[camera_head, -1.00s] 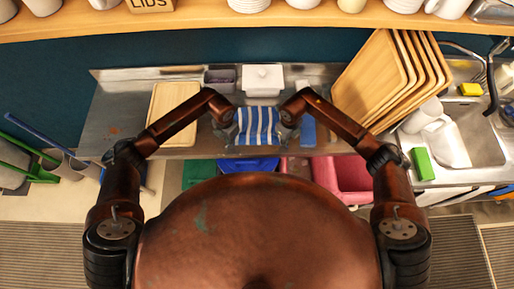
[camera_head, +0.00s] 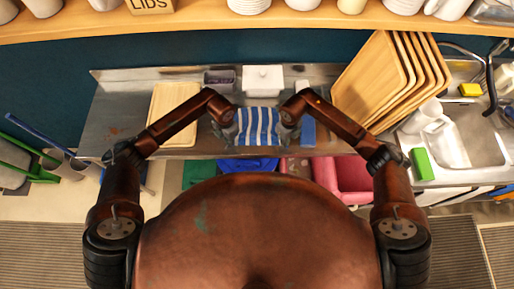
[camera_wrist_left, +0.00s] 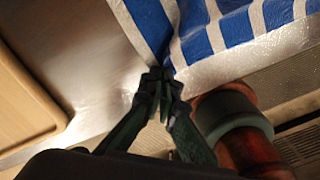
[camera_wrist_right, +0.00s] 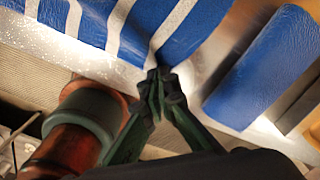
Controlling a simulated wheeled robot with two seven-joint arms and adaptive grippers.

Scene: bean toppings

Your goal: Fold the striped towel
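The blue-and-white striped towel (camera_head: 258,126) lies on the metal counter near its front edge, spread between my two grippers. My left gripper (camera_head: 233,137) is at the towel's near left corner. In the left wrist view its fingertips (camera_wrist_left: 160,82) are closed together on the towel's edge, and the cloth creases there. My right gripper (camera_head: 287,137) is at the near right corner. In the right wrist view its fingertips (camera_wrist_right: 160,80) are closed on the towel's edge, with creases running from them. The cloth between the fingertips is mostly hidden.
A wooden board (camera_head: 172,125) lies left of the towel. A blue object (camera_head: 308,131) lies close right of my right gripper. A white lidded container (camera_head: 263,79) stands behind the towel. Wooden trays (camera_head: 372,75) lean at the right, before the sink (camera_head: 478,140).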

